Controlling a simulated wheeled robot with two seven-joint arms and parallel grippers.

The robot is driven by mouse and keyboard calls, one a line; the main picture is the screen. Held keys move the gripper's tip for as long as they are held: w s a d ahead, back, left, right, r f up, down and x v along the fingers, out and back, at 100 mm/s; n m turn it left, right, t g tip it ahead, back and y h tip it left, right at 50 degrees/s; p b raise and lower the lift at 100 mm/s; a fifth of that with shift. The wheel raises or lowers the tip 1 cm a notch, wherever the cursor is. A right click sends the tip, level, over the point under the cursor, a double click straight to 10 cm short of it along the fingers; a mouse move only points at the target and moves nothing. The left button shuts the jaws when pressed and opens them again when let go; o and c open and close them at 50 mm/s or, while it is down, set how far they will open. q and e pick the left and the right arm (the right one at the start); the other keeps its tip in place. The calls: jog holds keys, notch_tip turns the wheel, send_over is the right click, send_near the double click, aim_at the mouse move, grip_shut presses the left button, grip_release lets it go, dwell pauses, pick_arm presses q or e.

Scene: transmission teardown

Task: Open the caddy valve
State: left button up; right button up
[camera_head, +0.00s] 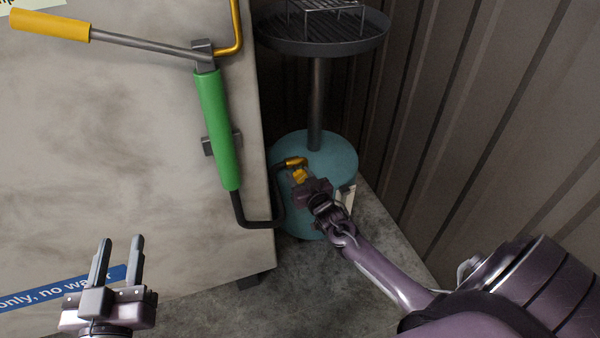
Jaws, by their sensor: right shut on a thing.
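The caddy (335,158) is a teal round tank at the centre, with a post (317,105) rising from it to a dark round drain pan. A yellow valve part (291,162) is on the caddy's near side, where a dark hose (262,224) meets it. My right gripper (301,178) is shut at the valve, on a small yellow piece that I take to be its handle; the fingers partly hide it. My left gripper (118,262) is at the lower left, its two fingers apart and empty, far from the caddy.
A pale cabinet or bench side (120,150) fills the left. A green cylinder (217,130) and a yellow-handled lever (50,25) are mounted on it. A dark corrugated wall (480,110) stands at the right. Bare concrete floor (300,285) lies in front of the caddy.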

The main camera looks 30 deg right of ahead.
jog(key=n+p, duration=0.1)
jog(key=n, duration=0.2)
jog(key=shift+a+p, duration=0.15)
jog(key=shift+p, duration=0.2)
jog(key=n+p, duration=0.1)
jog(key=n, duration=0.2)
jog(key=shift+g+h, duration=0.3)
jog(key=shift+h, duration=0.1)
jog(key=shift+f+n+p, duration=0.1)
jog(key=shift+n+p, duration=0.2)
jog(key=shift+n, duration=0.1)
pick_arm(q)
jog(key=s+a+f+g+y, duration=0.1)
jog(key=s+f+g+y, duration=0.1)
jog(key=s+f+g, duration=0.4)
jog(key=s+a+f+g+y, duration=0.2)
jog(key=s+f+g, duration=0.4)
jog(key=f, duration=0.9)
jog(key=shift+s+a+f+g+y+p, duration=0.2)
jog(key=shift+g+y+p, duration=0.1)
jog(key=shift+g+y, duration=0.15)
pick_arm(e)
jog(key=shift+n, duration=0.9)
jog(key=shift+s+a+f, duration=0.1)
jog(key=shift+f, duration=0.05)
